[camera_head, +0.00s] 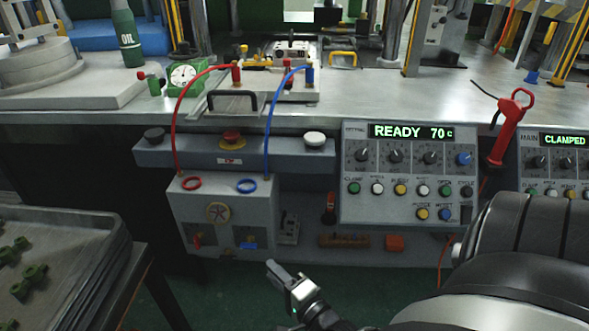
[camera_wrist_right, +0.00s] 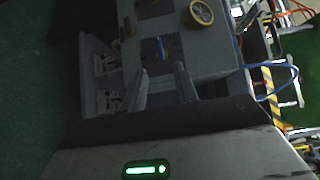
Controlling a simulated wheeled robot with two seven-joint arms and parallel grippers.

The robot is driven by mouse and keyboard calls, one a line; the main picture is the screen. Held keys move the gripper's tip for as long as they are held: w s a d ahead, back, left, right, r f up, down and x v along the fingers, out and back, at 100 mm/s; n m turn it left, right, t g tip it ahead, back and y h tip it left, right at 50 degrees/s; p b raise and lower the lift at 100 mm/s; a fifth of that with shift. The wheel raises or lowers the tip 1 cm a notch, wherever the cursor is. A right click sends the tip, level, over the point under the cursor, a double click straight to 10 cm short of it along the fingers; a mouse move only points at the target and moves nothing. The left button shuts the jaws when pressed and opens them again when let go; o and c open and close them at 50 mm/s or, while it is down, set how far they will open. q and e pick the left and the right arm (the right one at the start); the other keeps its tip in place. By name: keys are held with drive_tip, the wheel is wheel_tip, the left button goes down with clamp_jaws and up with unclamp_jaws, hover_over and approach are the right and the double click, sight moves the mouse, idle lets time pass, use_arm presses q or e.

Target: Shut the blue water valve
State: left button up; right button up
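The blue water valve (camera_head: 249,245) sits low on the front of the grey box, in a dark recess on its right side. In the right wrist view its thin blue handle (camera_wrist_right: 160,48) shows just beyond my fingertips. My right gripper (camera_head: 272,267) comes in from the lower right, below and to the right of the valve. The right wrist view shows its two fingers (camera_wrist_right: 161,74) apart with nothing between them, one on each side of the line to the blue handle. It looks clear of the handle. My left gripper is not in view.
A red valve (camera_head: 198,240) sits left of the blue one. A round handwheel (camera_head: 217,212) is above them. Blue (camera_head: 268,130) and red (camera_head: 174,125) hoses rise from the box. A control panel (camera_head: 405,205) stands right, a tray (camera_head: 75,240) with green parts left.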

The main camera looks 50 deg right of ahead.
drive_tip(key=s, duration=0.6)
drive_tip(key=shift+s+a, duration=0.25)
drive_tip(key=shift+s, duration=0.15)
